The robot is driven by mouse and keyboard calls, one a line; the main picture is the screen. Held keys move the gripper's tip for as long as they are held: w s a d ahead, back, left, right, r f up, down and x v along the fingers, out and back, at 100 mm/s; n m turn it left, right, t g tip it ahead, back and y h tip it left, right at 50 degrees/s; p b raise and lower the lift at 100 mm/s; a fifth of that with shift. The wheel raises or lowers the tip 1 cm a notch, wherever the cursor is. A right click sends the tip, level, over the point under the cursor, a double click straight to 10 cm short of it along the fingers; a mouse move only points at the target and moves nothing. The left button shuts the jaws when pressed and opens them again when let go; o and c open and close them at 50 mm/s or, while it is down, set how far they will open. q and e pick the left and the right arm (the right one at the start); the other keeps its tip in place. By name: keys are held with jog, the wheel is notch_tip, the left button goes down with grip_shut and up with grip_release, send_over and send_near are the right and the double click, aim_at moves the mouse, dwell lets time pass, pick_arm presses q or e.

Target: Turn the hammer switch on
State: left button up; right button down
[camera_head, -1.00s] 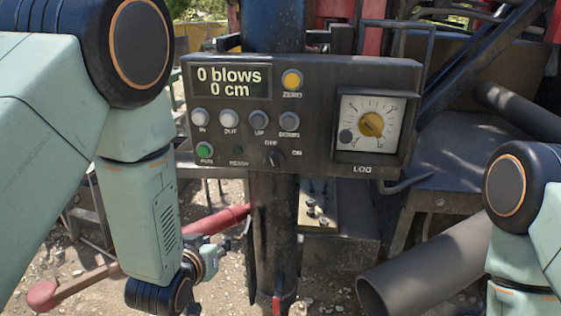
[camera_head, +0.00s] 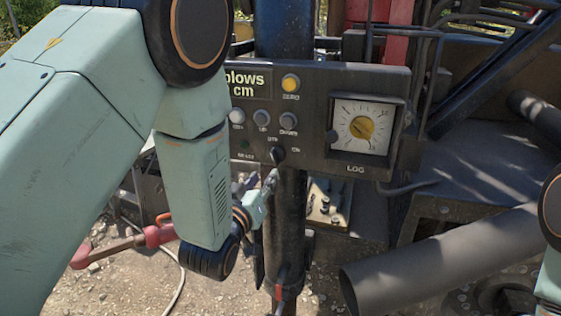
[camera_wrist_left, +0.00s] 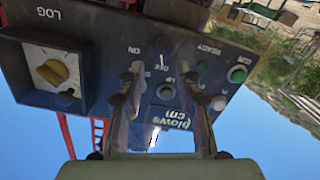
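The hammer switch (camera_head: 277,156) is a small dark rotary knob low on the black control panel (camera_head: 330,72), between its OFF and ON labels. Its pointer appears to face OFF. In the upside-down left wrist view the switch (camera_wrist_left: 157,50) lies beyond the fingertips, roughly between them. My left gripper (camera_head: 270,180) is just below and in front of the knob. The wrist view shows its two fingers (camera_wrist_left: 161,76) spread apart with nothing between them. Whether they touch the knob I cannot tell. My right gripper is out of view; only part of that arm shows at the right edge.
The panel has a yellow ZERO button (camera_head: 290,83), several grey buttons and a LOG dial (camera_head: 361,128). My left arm covers its left part. A dark vertical post (camera_head: 284,215) stands below. A large grey pipe (camera_head: 440,262) lies at lower right, and a red-handled bar (camera_head: 155,236) at lower left.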

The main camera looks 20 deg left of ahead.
aim_at(273, 157)
pick_arm(q)
jog(key=shift+n+t, duration=0.3)
jog(key=w, duration=0.2)
jog(key=w+p, duration=0.1)
jog(key=w, duration=0.1)
jog(key=w+r, duration=0.1)
jog(key=w, duration=0.2)
jog(key=shift+a+r+p, duration=0.1)
jog(key=shift+p, duration=0.3)
jog(key=shift+w, duration=0.25)
jog(key=shift+w+a, duration=0.15)
jog(key=shift+a, duration=0.2)
jog(key=shift+w+d, duration=0.1)
jog(key=shift+d, duration=0.25)
jog(key=shift+c, duration=1)
jog(key=c, duration=0.3)
jog(key=shift+a, duration=0.2)
grip_shut()
